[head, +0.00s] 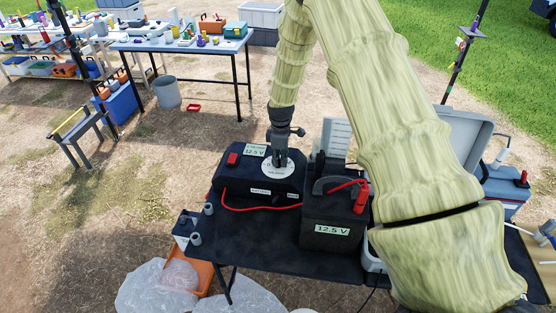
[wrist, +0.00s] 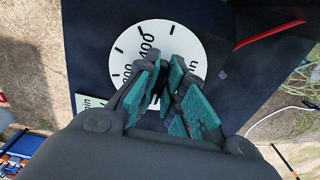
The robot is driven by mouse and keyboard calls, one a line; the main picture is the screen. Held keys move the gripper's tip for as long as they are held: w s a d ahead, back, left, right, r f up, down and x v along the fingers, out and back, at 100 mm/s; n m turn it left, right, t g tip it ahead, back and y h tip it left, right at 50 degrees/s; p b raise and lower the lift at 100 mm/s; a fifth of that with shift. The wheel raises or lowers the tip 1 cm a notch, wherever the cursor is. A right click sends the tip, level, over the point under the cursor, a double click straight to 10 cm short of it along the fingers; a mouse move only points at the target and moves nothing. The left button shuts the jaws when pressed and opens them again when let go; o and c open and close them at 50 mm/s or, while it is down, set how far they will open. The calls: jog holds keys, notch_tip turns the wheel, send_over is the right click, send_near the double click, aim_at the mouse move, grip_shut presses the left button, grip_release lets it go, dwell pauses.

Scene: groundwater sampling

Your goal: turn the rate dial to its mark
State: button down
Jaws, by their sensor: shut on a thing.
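The rate dial's white, marked face (head: 270,169) is on top of a dark control box (head: 232,183) on the black table. In the wrist view the dial face (wrist: 188,38) shows black tick marks and numbers, with "400" readable. My gripper (head: 281,158) points down over the dial. In the wrist view its teal-padded fingers (wrist: 164,92) are closed together at the dial's middle, shut on the knob. The knob itself is hidden between the fingers. Part of the scale is covered, and I cannot tell where the knob points or which mark is meant.
A black battery (head: 330,215) labelled 12.5 V stands right of the control box, close to my arm. A red cable (head: 262,209) runs between them. Small grey-capped bottles (head: 195,238) stand at the table's left edge. An open grey case (head: 462,140) lies behind my arm.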

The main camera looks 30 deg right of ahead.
jog(key=m, duration=0.3)
jog(key=shift+a+r+p, duration=0.1)
jog(key=shift+p, duration=0.2)
jog(key=m, duration=0.4)
jog(key=shift+a+m+p, duration=0.15)
jog(key=shift+m+p, duration=0.15)
jog(key=shift+m, duration=0.1)
jog(key=m, duration=0.3)
jog(key=m+p, duration=0.1)
jog(key=m, duration=0.2)
jog(key=shift+a+m, duration=0.2)
jog(key=shift+m, duration=0.1)
jog(key=c, duration=1.4)
grip_release()
jog(key=shift+c, duration=0.2)
jog(key=shift+s, duration=0.1)
notch_tip(320, 180, up, 12)
